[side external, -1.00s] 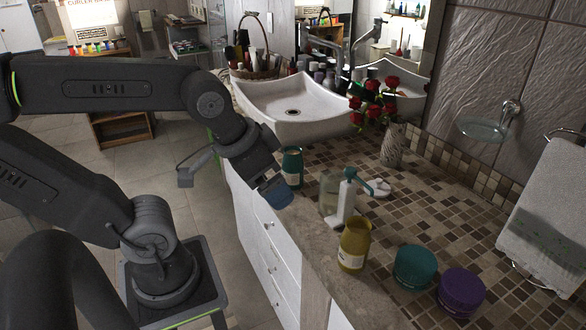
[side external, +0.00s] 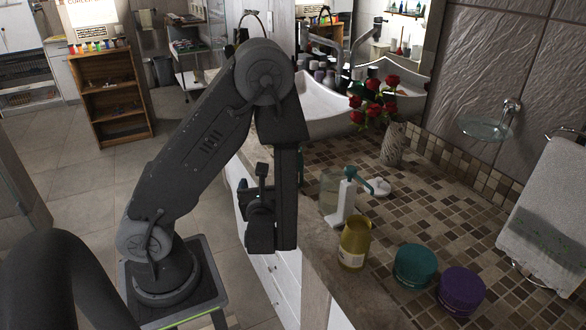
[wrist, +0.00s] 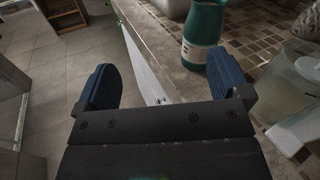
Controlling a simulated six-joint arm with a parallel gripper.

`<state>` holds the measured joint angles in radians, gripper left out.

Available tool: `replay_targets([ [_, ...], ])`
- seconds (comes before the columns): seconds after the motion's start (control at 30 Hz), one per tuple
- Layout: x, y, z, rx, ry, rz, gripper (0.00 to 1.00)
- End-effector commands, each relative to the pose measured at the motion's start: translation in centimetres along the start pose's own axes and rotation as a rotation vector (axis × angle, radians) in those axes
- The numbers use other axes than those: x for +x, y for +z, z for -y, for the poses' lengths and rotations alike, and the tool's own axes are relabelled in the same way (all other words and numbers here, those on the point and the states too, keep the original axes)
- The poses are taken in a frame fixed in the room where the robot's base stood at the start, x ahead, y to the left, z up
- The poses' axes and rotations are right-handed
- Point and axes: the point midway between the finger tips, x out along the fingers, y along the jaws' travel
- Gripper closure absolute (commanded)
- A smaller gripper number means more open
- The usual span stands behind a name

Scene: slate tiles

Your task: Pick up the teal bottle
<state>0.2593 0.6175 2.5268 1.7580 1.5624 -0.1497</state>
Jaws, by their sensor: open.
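The teal bottle (wrist: 203,32) stands upright on the tiled counter in the wrist view, with a pale label on its front. It is ahead of my gripper (wrist: 163,80), just beyond the right finger and right of the middle of the gap. The two blue fingers are wide apart with nothing between them.
A clear pump dispenser (side external: 343,198) stands on the counter (side external: 446,200); a yellow bottle (side external: 354,242), teal jar (side external: 414,267) and purple jar (side external: 461,290) are nearer. A vase of red roses (side external: 393,145) is at the back. The counter edge drops to white drawers.

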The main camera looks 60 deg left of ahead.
Motion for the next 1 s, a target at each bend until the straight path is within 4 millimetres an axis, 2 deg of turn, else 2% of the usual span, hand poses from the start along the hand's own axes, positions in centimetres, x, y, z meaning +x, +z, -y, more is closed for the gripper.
replay_targets([
  [0.03,0.0,-1.1,0.7,0.054,-0.075,-0.001,0.05],
  [0.13,-0.2,-2.5,1.9,0.113,-0.194,-0.004,0.05],
  [0.33,0.2,-3.6,2.9,0.147,-0.276,-0.011,0.05],
  [0.7,6.4,-3.8,4.5,0.144,-0.271,-0.010,0.05],
  [1.0,8.7,-4.1,5.2,0.147,-0.274,-0.011,0.05],
])
